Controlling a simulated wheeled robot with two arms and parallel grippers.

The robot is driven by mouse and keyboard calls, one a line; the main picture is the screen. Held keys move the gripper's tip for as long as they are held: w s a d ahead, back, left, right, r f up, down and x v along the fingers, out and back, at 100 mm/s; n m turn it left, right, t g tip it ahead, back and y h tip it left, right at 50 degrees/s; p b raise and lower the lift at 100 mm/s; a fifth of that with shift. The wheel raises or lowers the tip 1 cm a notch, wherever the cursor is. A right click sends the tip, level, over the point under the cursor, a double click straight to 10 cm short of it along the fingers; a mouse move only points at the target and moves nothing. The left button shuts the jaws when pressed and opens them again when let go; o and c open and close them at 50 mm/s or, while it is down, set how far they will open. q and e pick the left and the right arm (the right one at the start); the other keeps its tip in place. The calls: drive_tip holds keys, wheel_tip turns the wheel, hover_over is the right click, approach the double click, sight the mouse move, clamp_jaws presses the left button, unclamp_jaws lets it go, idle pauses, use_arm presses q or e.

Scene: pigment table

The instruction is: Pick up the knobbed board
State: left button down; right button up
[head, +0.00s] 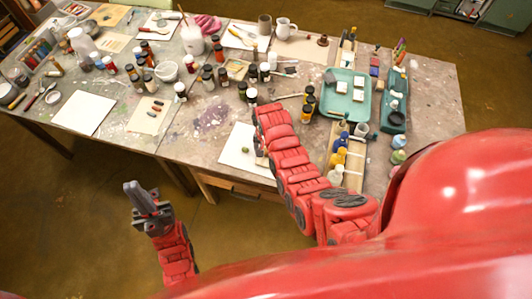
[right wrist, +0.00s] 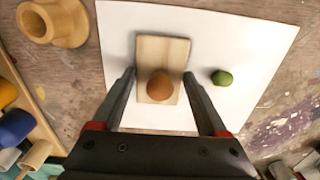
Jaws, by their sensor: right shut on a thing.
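The knobbed board (right wrist: 172,52) is a small pale wooden rectangle with a round brown knob (right wrist: 160,86). In the right wrist view it is over a white sheet (right wrist: 240,45). My right gripper (right wrist: 159,76) has one finger along each long side of the board and is shut on it. I cannot tell whether the board touches the sheet. In the head view my right arm largely hides this gripper and the board. My left gripper (head: 139,190) hangs over the floor in front of the table, away from everything; its finger gap is unclear.
A small green ball (right wrist: 222,78) lies on the sheet, right of the board. The table (head: 205,118) is crowded with paint bottles, papers and a teal tray (head: 340,102).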

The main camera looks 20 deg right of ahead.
drive_tip(key=shift+w+r+b, duration=0.15)
drive_tip(key=shift+r+b, duration=0.05)
drive_tip(key=shift+b, duration=0.1)
drive_tip(key=shift+s+a+r+b, duration=0.1)
drive_tip(key=shift+s+r+b, duration=0.1)
drive_tip(key=shift+r+b, duration=0.8)
drive_tip(key=s, duration=0.2)
drive_tip(key=s+a, duration=0.1)
drive_tip(key=shift+s+r, duration=0.15)
drive_tip(key=shift+r, duration=0.15)
drive_tip(key=s, duration=0.1)
drive_tip(key=s+p, duration=0.1)
drive_tip(key=s, duration=0.1)
drive_tip(key=s+a+r+p, duration=0.1)
drive_tip(key=shift+s+r, duration=0.1)
drive_tip(key=shift+s, duration=0.15)
drive_tip(key=s+a+p, duration=0.2)
drive_tip(key=s, duration=0.5)
drive_tip(key=shift+s+a, duration=0.15)
drive_tip(key=shift+s, duration=0.05)
drive_tip(key=shift+r, duration=0.1)
